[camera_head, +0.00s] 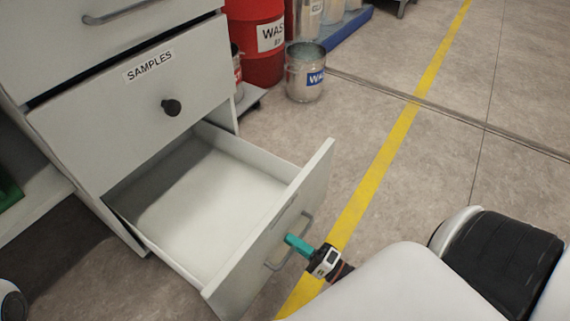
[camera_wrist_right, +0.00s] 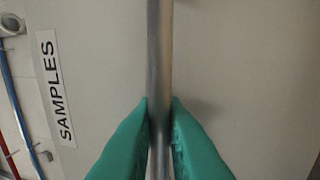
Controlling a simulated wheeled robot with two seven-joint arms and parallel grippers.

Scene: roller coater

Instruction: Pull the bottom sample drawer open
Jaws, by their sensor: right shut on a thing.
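The bottom sample drawer (camera_head: 316,178) stands pulled well out of the grey cabinet, and its empty inside shows. Its bar handle (camera_head: 307,219) is on the front panel. My right gripper (camera_head: 298,244) has its green fingers shut on this handle. In the right wrist view the metal bar handle (camera_wrist_right: 160,50) runs between the two green fingertips (camera_wrist_right: 160,125). A SAMPLES label (camera_wrist_right: 55,88) is on the drawer front beside it. My left gripper is not in view.
Above is a shut drawer (camera_head: 140,115) marked SAMPLES with a dark round knob (camera_head: 172,107). A red waste drum (camera_head: 262,50) and a metal bucket (camera_head: 305,75) stand behind. The floor right of the drawer, with a yellow line (camera_head: 385,155), is clear.

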